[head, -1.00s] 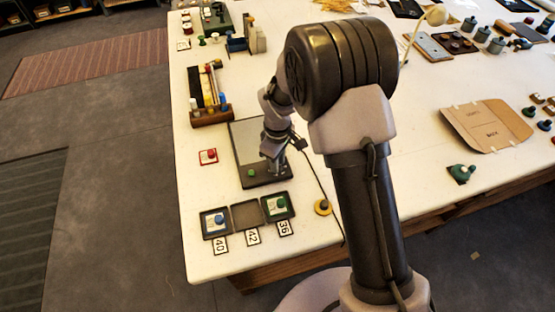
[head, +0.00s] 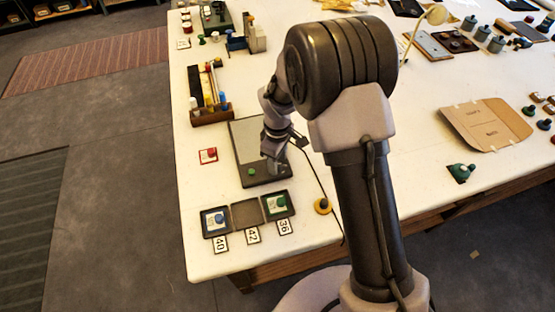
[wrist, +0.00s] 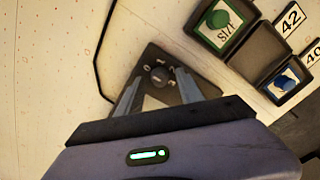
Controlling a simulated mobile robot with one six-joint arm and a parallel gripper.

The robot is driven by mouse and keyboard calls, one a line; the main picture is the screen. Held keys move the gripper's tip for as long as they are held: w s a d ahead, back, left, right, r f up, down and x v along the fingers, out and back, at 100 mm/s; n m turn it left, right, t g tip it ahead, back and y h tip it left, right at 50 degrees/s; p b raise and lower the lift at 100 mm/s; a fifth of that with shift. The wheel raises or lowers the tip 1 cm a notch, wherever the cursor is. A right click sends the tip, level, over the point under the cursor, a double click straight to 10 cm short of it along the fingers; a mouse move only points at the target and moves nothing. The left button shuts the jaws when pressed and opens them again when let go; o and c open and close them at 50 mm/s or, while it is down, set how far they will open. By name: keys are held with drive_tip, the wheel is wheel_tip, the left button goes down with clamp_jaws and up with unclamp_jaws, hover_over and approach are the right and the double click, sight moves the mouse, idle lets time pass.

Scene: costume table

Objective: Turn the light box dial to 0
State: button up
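The light box (head: 243,140) is a dark-framed box with a grey panel, lying near the table's left end. Its dial (wrist: 158,76) is a small dark round knob with pale marks around it, on the box's dark end strip in the wrist view. I see no clear contact. In the head view my gripper (head: 276,164) hangs over the box's near end and hides the dial.
A three-part tray (head: 231,217) with blue and green knobbed pieces and number cards stands just in front of the box. A red-bordered card (head: 208,155) lies to its left. A dark cable runs to the right, beside a yellow ring (head: 322,206).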

wheel_tip(320, 180, up, 18)
drive_tip(key=p, duration=0.3)
drive_tip(key=shift+f+p, duration=0.25)
drive_tip(key=shift+p, duration=0.15)
drive_tip(key=s+d+r+m+t+y+b, duration=0.1)
drive_tip(key=s+d+r+m+t+b, duration=0.1)
drive_tip(key=s+d+m+b, duration=0.35)
drive_tip(key=s+d+r+m+t+y+b, duration=0.1)
drive_tip(key=s+d+r+m+b, duration=0.15)
drive_tip(key=s+m+b, duration=0.45)
drive_tip(key=s+d+f+m+t+b, duration=0.1)
drive_tip(key=s+f+m+t+b, duration=0.1)
drive_tip(key=s, duration=0.9)
wheel_tip(320, 180, down, 3)
drive_tip(key=shift+d+f+m+t+b, duration=0.1)
drive_tip(key=shift+d+m+t+b, duration=0.45)
drive_tip(key=shift+m, duration=0.6)
drive_tip(key=shift+a, duration=0.15)
